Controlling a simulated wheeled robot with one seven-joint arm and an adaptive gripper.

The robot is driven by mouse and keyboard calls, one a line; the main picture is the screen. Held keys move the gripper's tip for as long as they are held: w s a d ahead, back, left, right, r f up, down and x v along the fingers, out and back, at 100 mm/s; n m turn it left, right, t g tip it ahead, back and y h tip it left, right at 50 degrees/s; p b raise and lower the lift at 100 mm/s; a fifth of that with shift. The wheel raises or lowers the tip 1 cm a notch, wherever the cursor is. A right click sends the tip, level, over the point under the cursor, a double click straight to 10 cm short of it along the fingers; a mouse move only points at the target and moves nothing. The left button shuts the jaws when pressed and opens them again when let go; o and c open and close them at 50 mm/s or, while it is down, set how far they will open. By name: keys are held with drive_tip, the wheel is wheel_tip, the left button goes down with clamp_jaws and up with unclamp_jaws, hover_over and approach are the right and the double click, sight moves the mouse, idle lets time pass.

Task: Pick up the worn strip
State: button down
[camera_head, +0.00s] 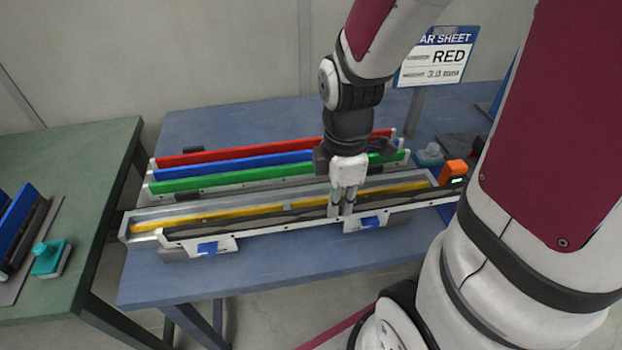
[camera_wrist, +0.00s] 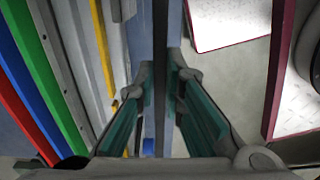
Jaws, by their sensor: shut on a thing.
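My gripper (camera_head: 346,208) points down at the front side of the long grey chassis tray (camera_head: 150,216). In the wrist view its two teal-padded fingers (camera_wrist: 162,115) stand either side of a thin dark strip (camera_wrist: 161,50), seen edge-on, and are shut on it. The strip runs away from the gripper, alongside the tray. I cannot tell for sure how worn it is. A yellow strip (camera_head: 200,220) lies in the tray behind my gripper, with a break along its length; it also shows in the wrist view (camera_wrist: 102,45), left of the fingers.
Red (camera_head: 215,156), blue (camera_head: 240,161) and green (camera_head: 220,178) strips stand in rows behind the tray. Blue clamps (camera_head: 208,248) sit on its front rail. An orange device (camera_head: 453,170) is at right. A green table (camera_head: 90,160) stands left.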

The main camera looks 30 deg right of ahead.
drive_tip(key=shift+s+d+r+p, duration=0.1)
drive_tip(key=shift+s+r+p, duration=0.15)
drive_tip(key=shift+p, duration=0.6)
drive_tip(key=s+p, duration=0.1)
drive_tip(key=p, duration=0.2)
drive_tip(key=d+p, duration=0.1)
drive_tip(key=p, duration=0.2)
drive_tip(key=shift+s, duration=0.35)
